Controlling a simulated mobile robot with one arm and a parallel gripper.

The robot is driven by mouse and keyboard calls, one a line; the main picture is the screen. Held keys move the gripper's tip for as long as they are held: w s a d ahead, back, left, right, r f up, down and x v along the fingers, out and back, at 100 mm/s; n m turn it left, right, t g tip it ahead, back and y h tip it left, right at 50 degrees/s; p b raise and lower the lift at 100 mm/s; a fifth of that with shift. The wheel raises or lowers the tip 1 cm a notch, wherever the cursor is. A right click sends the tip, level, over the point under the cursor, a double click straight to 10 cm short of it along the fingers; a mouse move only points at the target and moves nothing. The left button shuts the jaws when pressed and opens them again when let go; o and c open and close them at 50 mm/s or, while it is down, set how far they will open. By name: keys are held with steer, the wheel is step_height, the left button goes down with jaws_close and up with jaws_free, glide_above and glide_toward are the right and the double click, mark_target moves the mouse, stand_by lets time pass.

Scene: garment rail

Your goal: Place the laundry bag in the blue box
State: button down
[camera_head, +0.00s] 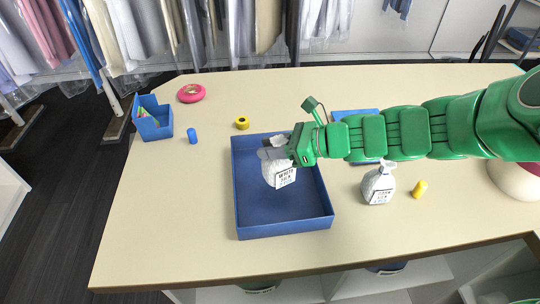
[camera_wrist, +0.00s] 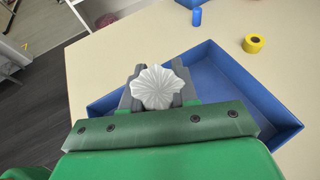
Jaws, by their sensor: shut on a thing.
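The white laundry bag (camera_head: 284,174) has a printed label on its side and hangs upright from my gripper (camera_head: 272,152). My gripper is shut on the bag's gathered top. In the head view the bag is over the inside of the large shallow blue box (camera_head: 318,226); I cannot tell whether it touches the floor of the box. In the wrist view the bag's pleated top (camera_wrist: 157,87) shows between the fingers (camera_wrist: 157,92), with the blue box (camera_wrist: 232,82) behind and below. A second white bag (camera_head: 378,187) with a label stands on the table right of the box.
The table's front left is clear.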

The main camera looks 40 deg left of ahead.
steer(key=shift+w+a+f, duration=0.3)
steer(key=shift+a+f, duration=0.1)
steer(key=shift+f, duration=0.2)
steer(key=shift+w+a+f, duration=0.25)
steer(key=shift+a+f, duration=0.1)
steer(key=shift+f, duration=1.6)
steer(key=shift+f, duration=0.15)
steer(key=c, duration=0.9)
jaws_free()
steer(key=shift+o, duration=0.2)
steer(key=shift+d+r, duration=0.15)
steer(key=shift+r, duration=0.05)
steer(key=v, duration=1.2)
